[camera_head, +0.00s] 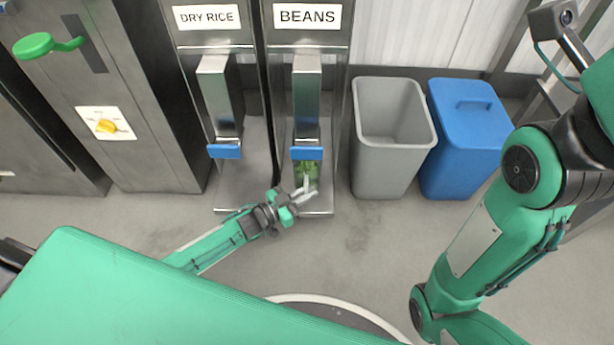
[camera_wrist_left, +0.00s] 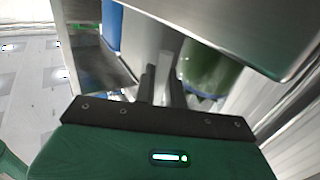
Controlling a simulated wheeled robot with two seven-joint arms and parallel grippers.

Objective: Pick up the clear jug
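The clear jug (camera_head: 311,172) stands under the BEANS dispenser (camera_head: 307,75), and green contents show through its wall. It is partly hidden by the blue dispenser lever (camera_head: 306,153) and my left gripper. My left gripper (camera_head: 309,191) is low in front of the jug, its two fingers apart. In the left wrist view, the jug (camera_wrist_left: 203,72) is just beyond and right of the finger tips (camera_wrist_left: 162,80). A pale strip shows between the fingers; I cannot tell whether it is the jug's handle. My right arm shows at the right, but its gripper is out of view.
The DRY RICE dispenser (camera_head: 208,70) stands to the left. A grey bin (camera_head: 384,160) and a blue lidded bin (camera_head: 465,150) stand to the right. A steel cabinet (camera_head: 140,140) with a green handle is at far left. The floor in front is clear.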

